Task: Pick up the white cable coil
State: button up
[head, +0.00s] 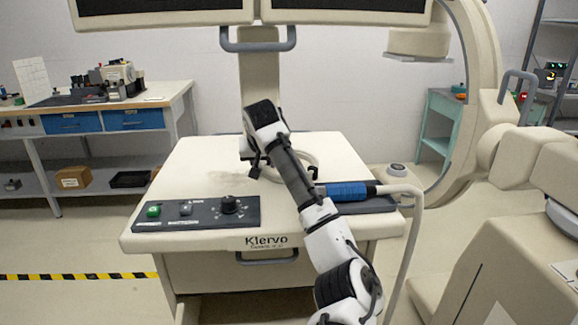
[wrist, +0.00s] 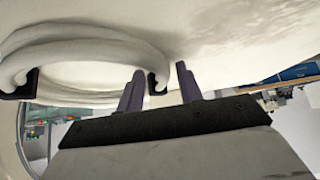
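The white cable coil (head: 309,157) lies on the cream cart top (head: 200,165), partly hidden behind my arm in the head view. In the wrist view the coil (wrist: 85,45) fills the upper left, with a dark clip at its left and another at its right side. My gripper (wrist: 160,88) is open, its two dark fingers apart. The right side of the coil shows between the fingertips; I cannot tell whether either finger touches it. In the head view my gripper (head: 256,170) is at the coil's left side, small and partly hidden by the wrist.
A control panel (head: 197,213) with a green button and knob is at the cart's front left. A blue-handled probe (head: 347,191) with a thick cable rests at the right. A column (head: 259,85) stands behind.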

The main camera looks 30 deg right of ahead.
grip_shut()
jog(key=shift+r, duration=0.1)
notch_tip(320, 180, up, 20)
jog(key=p, duration=0.1)
dwell(0.5)
